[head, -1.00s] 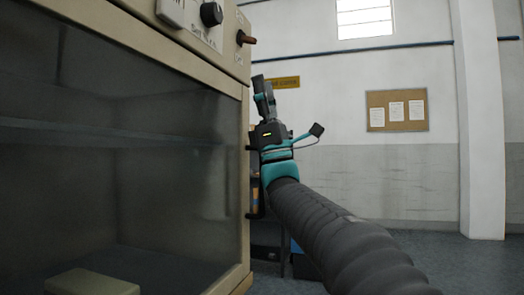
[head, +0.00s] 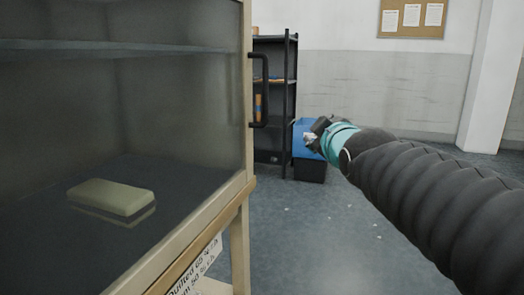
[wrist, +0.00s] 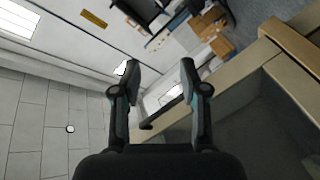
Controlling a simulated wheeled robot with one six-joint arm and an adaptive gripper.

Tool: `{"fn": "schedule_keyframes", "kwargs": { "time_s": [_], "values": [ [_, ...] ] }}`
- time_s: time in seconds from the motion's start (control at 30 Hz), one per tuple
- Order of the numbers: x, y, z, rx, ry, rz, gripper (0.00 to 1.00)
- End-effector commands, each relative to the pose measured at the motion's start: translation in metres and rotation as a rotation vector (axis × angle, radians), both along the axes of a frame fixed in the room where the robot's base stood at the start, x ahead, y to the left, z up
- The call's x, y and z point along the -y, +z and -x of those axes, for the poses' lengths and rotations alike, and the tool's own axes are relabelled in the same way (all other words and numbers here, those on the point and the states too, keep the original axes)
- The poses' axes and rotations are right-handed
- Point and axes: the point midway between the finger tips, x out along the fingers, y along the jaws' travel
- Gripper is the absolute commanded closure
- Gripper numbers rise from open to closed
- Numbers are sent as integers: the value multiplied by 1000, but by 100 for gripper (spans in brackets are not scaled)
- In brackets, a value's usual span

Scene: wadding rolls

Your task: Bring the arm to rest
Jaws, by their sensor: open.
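My gripper (head: 316,136) is at the end of my dark ribbed arm, to the right of the cabinet and apart from it in the head view. It is small there and partly hidden by its own teal wrist. In the wrist view my gripper (wrist: 157,78) shows two dark fingers spread apart, with nothing between them. My arm comes in from the right edge of the head view.
A beige cabinet (head: 246,190) with a clear front fills the left; a pale block (head: 110,196) lies inside. Its dark handle (head: 263,90) sticks out on the right side. Behind stand a black shelf (head: 275,43) and a blue bin (head: 302,130).

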Motion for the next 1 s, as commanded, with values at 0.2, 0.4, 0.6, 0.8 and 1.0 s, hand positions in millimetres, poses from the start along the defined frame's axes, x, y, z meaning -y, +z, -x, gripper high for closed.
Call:
{"fn": "schedule_keyframes", "kwargs": {
  "time_s": [0.2, 0.4, 0.6, 0.8, 1.0],
  "values": [
    [23, -112, 87, -409, -155, -312, 56],
    [35, -198, 174, -714, -362, -546, 56],
    [38, -246, 234, -890, -525, -675, 56],
    [38, -257, 248, -930, -568, -703, 56],
    [38, -257, 248, -930, -568, -703, 56]
  ]
}}
